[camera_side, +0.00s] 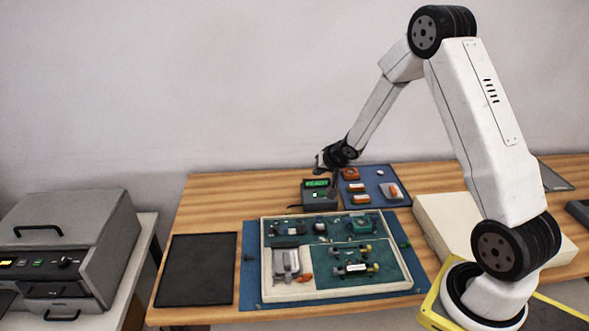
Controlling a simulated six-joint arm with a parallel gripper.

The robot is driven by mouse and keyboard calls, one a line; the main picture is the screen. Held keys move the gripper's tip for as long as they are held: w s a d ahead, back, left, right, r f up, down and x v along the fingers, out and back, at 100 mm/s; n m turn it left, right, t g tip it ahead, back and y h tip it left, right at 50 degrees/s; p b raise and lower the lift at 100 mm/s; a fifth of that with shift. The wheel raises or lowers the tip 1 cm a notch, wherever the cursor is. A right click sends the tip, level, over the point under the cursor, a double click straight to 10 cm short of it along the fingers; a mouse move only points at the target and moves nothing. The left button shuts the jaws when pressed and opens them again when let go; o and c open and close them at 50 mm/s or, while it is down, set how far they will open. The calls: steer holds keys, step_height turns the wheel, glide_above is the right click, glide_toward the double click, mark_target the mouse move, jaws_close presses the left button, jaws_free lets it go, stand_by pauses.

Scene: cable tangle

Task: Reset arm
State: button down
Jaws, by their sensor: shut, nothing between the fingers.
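My arm rises from its base at the right and reaches over to the back middle of the wooden table. My gripper (333,180) points down at the arm's end, just above or in front of a small dark device with a green display (318,194). It is small in this view, but it is shut and holds nothing. Whether its tips touch the device cannot be told.
A framed green board with components (265,270) lies on a blue mat (250,299) at the front. A black pad (197,270) is left of it. A blue tray with orange parts (384,200) is at the back. A grey machine (75,245) stands far left.

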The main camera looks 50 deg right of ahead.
steer(key=s+a+r+n+g+y, duration=0.1)
steer(key=s+a+r+n+g, duration=0.1)
steer(key=s+a, duration=0.7)
steer(key=s+a+r+n+g, duration=0.3)
steer(key=s+a+n, duration=0.3)
steer(key=s+a, duration=0.4)
steer(key=shift+s+a+r+n+y, duration=0.2)
steer(key=shift+a+r+n+y, duration=0.2)
steer(key=shift+a+r, duration=0.2)
